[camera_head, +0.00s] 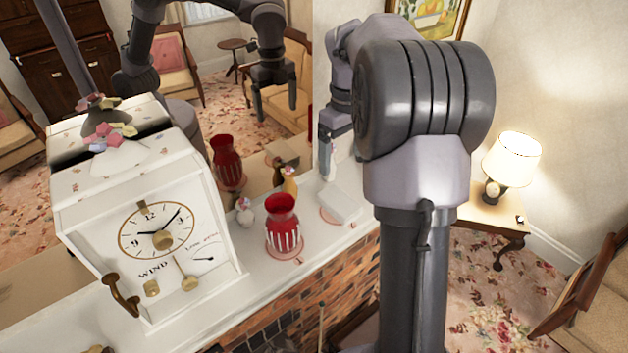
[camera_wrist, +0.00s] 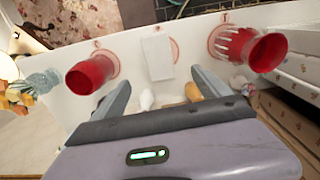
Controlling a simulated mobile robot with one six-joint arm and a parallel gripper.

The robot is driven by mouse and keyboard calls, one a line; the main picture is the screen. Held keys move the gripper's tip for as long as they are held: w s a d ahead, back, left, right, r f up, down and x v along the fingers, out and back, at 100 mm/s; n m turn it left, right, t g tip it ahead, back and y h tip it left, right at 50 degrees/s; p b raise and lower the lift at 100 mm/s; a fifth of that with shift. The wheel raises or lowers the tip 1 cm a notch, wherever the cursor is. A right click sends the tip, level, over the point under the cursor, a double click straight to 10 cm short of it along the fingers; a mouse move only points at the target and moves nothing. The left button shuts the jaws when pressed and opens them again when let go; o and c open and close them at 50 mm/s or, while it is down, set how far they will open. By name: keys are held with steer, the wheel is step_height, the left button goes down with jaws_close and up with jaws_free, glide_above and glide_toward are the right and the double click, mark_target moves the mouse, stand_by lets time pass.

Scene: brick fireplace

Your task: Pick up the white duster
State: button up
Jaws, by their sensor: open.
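A flat white rectangular block (camera_head: 342,203) lies on the white mantel shelf, right of a red vase; it looks most like the white duster, though I cannot be sure. In the wrist view this block (camera_wrist: 158,57) lies just beyond the fingertips, between two red vases. My gripper (camera_wrist: 160,82) is open and empty, with its fingers apart on either side of the block's line. In the head view my gripper (camera_head: 335,128) is above the shelf, partly hidden by my arm. A small white thing (camera_wrist: 147,99) and a yellow thing (camera_wrist: 192,91) show between the fingers.
A red striped vase (camera_head: 283,228) stands left of the block; another red vase (camera_wrist: 91,75) is on its other side. A large white clock (camera_head: 165,220) stands at left. A mirror backs the shelf and reflects my arm. A lamp (camera_head: 510,162) is at right.

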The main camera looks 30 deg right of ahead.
glide_above(339, 200)
step_height(339, 200, down, 11)
steer(key=shift+s+a+r+b, duration=0.15)
steer(key=shift+r+b, duration=0.05)
steer(key=shift+b, duration=0.1)
step_height(339, 200, down, 5)
steer(key=shift+f+p, duration=0.15)
steer(key=shift+p, duration=0.15)
steer(key=shift+c, duration=1.1)
steer(key=c, duration=1.2)
steer(key=shift+c, duration=0.2)
steer(key=shift+r, duration=0.2)
steer(key=shift+r, duration=0.3)
step_height(339, 200, up, 2)
steer(key=shift+r, duration=0.2)
steer(key=s+a+r+b, duration=0.1)
steer(key=s+a+b, duration=0.1)
steer(key=s+a, duration=0.2)
steer(key=s+a+b, duration=0.1)
steer(key=s+a, duration=0.3)
steer(key=s, duration=0.5)
steer(key=shift+s+r+b, duration=0.25)
steer(key=shift+r+b, duration=0.1)
